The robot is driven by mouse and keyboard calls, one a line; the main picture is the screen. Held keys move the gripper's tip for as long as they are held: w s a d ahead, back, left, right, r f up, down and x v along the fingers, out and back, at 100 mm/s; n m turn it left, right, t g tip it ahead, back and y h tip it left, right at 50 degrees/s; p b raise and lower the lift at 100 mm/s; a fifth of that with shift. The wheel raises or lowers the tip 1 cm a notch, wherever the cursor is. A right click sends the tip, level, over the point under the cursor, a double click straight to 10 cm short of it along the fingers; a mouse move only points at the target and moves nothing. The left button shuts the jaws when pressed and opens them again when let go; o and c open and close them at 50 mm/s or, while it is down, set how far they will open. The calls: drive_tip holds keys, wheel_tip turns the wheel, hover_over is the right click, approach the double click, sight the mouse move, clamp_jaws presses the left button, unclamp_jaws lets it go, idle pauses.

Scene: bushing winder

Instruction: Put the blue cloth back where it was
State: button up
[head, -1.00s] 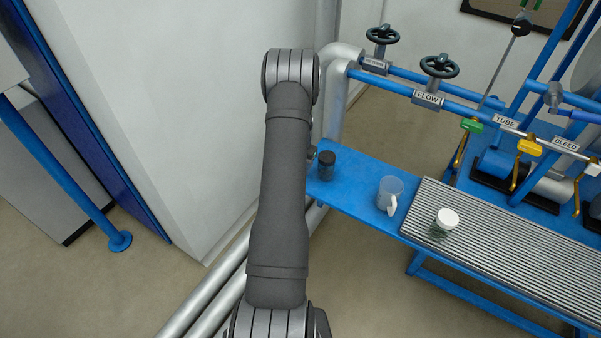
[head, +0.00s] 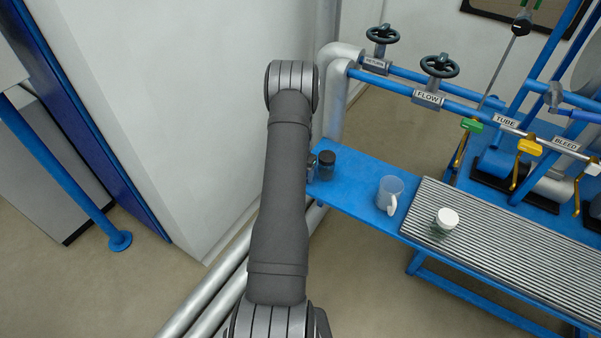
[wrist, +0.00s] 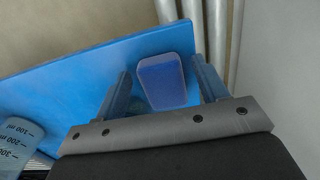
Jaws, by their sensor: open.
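I cannot make out a blue cloth for certain in either view. My gripper (wrist: 161,70) is open in the wrist view, with its two fingers apart over the blue shelf. A blue, box-like thing with a pale, translucent rim (wrist: 164,82) shows between the fingers, near the shelf's edge. I cannot tell what it is or whether the fingers touch it. In the head view my arm hides most of the gripper.
The blue shelf (head: 355,183) holds a clear beaker (head: 390,194), also in the wrist view (wrist: 17,140). A white-lidded jar (head: 446,221) stands on the ribbed grey surface (head: 510,250). Valve wheels and pipes rise behind. Grey pipes (wrist: 217,35) pass beyond the shelf edge.

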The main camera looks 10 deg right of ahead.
wheel_tip(320, 180, up, 12)
drive_tip(key=shift+r, duration=0.2)
idle(0.4)
drive_tip(key=shift+f, duration=0.1)
drive_tip(key=shift+f, duration=4.3)
